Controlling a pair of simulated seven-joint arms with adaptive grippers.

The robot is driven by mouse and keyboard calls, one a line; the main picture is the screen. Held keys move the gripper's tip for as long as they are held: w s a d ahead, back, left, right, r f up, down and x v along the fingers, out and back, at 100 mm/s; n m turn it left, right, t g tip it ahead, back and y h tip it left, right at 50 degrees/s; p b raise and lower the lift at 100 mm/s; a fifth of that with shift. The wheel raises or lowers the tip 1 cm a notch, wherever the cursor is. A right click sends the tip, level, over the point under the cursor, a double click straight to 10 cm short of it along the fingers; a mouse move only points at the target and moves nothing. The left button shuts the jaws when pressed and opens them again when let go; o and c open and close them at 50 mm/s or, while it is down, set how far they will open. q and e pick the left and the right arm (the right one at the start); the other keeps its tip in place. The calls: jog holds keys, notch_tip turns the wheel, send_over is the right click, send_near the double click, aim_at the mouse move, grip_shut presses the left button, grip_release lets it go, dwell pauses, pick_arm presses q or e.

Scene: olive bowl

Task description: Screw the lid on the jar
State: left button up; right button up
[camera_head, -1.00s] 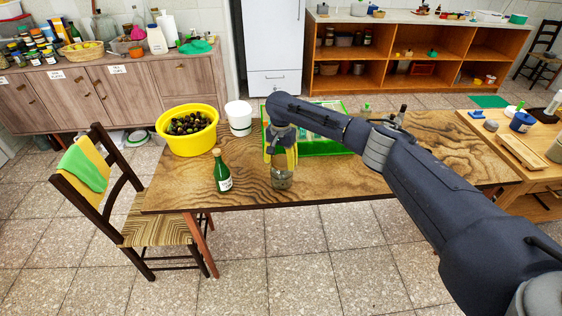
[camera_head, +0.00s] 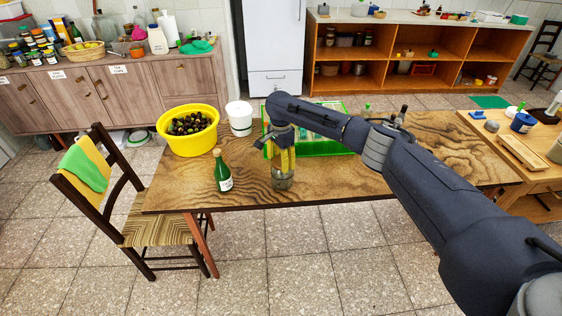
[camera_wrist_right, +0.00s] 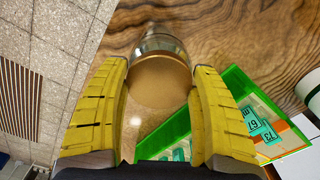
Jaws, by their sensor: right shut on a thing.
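The glass jar (camera_head: 282,183) stands upright near the front edge of the wooden table; its clear shoulder shows in the right wrist view (camera_wrist_right: 160,42). A round tan-gold lid (camera_wrist_right: 158,85) sits over the jar's mouth, between the yellow finger pads. My right gripper (camera_head: 283,166) points down over the jar, and it also shows in the right wrist view (camera_wrist_right: 159,69). It is shut on the lid. In the head view the lid is hidden by the fingers, and how far it is threaded cannot be told. My left gripper is not in view.
A green bottle (camera_head: 222,172) stands close to the left of the jar. A yellow bowl of olives (camera_head: 188,143) and a white tub (camera_head: 240,128) are behind it. A green crate (camera_head: 325,149) lies behind right. The table (camera_head: 440,165) is clear at right.

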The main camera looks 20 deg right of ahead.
aim_at(280, 161)
jog(key=shift+w+m, duration=0.1)
jog(key=shift+m, duration=1.2)
jog(key=o, duration=1.4)
jog(key=shift+r, duration=0.15)
jog(key=shift+r, duration=2.85)
